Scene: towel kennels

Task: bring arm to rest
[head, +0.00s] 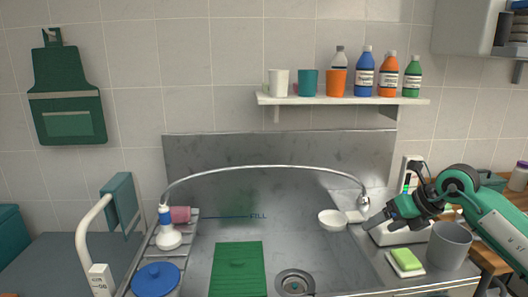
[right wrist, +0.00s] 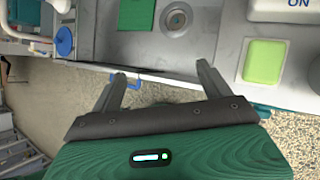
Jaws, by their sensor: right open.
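My right arm comes in from the right in the head view, and its gripper (head: 374,222) hangs over the right side of the wash station, beside a white bowl (head: 332,219). In the right wrist view the two fingers of this gripper (right wrist: 160,84) stand apart with nothing between them. Behind them lie the sink's front edge and the floor. My left gripper is not in the head view.
The steel sink (head: 334,258) holds a green mat (head: 238,270) and a drain (head: 295,282). A green sponge (head: 406,259) and a grey pot (head: 449,245) stand close below my right arm. A shelf (head: 340,99) holds cups and bottles.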

